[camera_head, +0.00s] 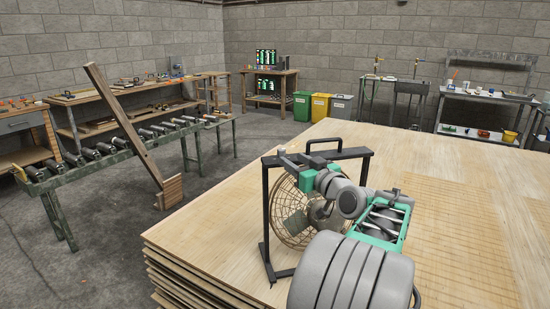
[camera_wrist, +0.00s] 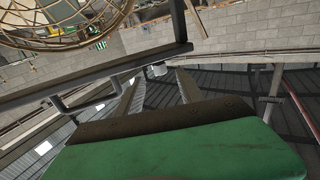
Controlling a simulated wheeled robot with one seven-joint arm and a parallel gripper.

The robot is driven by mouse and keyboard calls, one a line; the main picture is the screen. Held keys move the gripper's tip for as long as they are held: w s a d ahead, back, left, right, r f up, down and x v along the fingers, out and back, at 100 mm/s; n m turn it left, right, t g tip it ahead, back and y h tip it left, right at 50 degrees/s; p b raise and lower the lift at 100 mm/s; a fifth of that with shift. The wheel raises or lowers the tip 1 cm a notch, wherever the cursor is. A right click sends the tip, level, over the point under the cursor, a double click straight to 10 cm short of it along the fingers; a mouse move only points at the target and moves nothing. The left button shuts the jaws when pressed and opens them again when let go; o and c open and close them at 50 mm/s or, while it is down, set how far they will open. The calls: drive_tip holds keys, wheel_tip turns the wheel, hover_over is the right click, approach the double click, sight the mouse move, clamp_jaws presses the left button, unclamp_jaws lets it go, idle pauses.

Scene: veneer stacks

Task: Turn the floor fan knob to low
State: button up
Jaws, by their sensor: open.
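The floor fan (camera_head: 300,215) stands upright on a stack of wood sheets, with a round wire cage in a black frame and a handle on top. My gripper (camera_head: 285,158) is at the upper left of the frame, partly in front of the fan. In the wrist view my gripper (camera_wrist: 157,82) is open, its two fingers reaching toward the dark frame bar (camera_wrist: 100,78). A small light grey round piece (camera_wrist: 157,71) shows between the fingertips at the bar; it may be the knob. I cannot tell its setting or whether the fingers touch it.
The wood sheet stack (camera_head: 210,235) is bare left of the fan. A plank (camera_head: 125,125) leans on a roller conveyor (camera_head: 90,160) at left. Workbenches, coloured bins (camera_head: 320,106) and a shelf cart (camera_head: 485,110) stand along the far walls. The frame's handle (camera_wrist: 85,103) is beside my fingers.

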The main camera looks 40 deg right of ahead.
sight(284, 154)
drive_tip(key=p+x, duration=0.1)
drive_tip(key=x, duration=0.6)
drive_tip(key=shift+w+d, duration=0.1)
drive_tip(key=shift+w, duration=0.25)
drive_tip(key=shift+c, duration=0.2)
clamp_jaws()
